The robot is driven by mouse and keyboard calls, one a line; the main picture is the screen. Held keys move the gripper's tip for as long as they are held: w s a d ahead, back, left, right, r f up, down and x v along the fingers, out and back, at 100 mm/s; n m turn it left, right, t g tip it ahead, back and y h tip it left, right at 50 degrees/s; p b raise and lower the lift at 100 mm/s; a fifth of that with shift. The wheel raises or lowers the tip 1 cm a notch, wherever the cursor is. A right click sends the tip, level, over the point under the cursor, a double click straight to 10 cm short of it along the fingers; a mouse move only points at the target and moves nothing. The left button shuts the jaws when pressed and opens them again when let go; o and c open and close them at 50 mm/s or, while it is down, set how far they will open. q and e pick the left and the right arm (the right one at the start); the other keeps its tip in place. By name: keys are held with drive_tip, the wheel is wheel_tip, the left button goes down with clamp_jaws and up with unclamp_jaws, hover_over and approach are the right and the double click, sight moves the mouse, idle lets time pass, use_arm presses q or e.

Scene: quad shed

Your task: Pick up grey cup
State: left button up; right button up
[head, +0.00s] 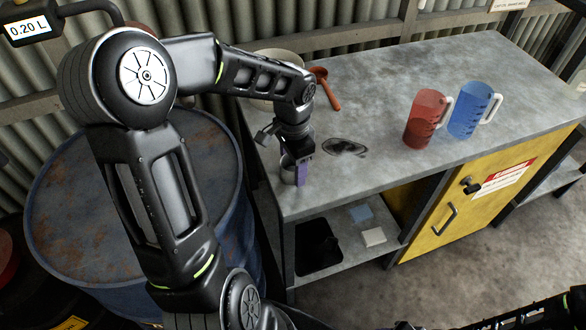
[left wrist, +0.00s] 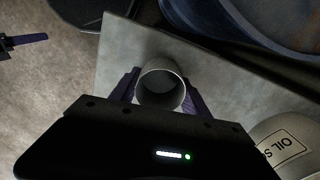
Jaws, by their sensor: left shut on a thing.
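The grey cup (head: 288,168) is at the near left corner of the grey bench top in the head view. My left gripper (head: 295,172) reaches down from above and is shut on it. In the left wrist view the cup (left wrist: 161,88) shows as a round open rim, with a purple finger of my left gripper (left wrist: 161,95) on each side. I cannot tell whether the cup touches the bench. My right gripper is not clearly seen in the head view; a purple finger (left wrist: 28,39) shows at the left edge of the left wrist view.
On the bench (head: 380,170) stand a red jug (head: 424,122) and a blue jug (head: 468,112). A red-brown scoop (head: 325,88) lies near a pale bowl (head: 272,62), partly hidden by my arm. A dark stain marks the bench. A blue drum (head: 85,240) stands left of it.

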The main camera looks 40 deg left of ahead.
use_arm(q)
wheel_tip(320, 180, up, 10)
drive_tip(key=b, duration=0.1)
idle(0.5)
idle(0.8)
drive_tip(key=w+n, duration=0.1)
drive_tip(key=n, duration=0.1)
drive_tip(key=w+n, duration=0.1)
drive_tip(key=n, duration=0.1)
drive_tip(key=shift+w+a, duration=0.3)
drive_tip(key=shift+a, duration=0.05)
drive_tip(key=w+d+f+n, duration=0.1)
drive_tip(key=w+d+f, duration=0.3)
drive_tip(key=w+d, duration=0.1)
drive_tip(key=w+d+f+n, duration=0.1)
drive_tip(key=w+d+f, duration=0.1)
drive_tip(key=d, duration=0.1)
drive_tip(key=shift+w+d+n, duration=0.2)
drive_tip(key=shift+w+n, duration=0.1)
drive_tip(key=shift+m, duration=0.6)
drive_tip(key=d, duration=0.1)
drive_tip(key=d+f, duration=0.1)
drive_tip(key=d, duration=0.1)
drive_tip(key=d+f, duration=0.1)
drive_tip(key=shift+d+f, duration=0.1)
drive_tip(key=shift+d, duration=0.2)
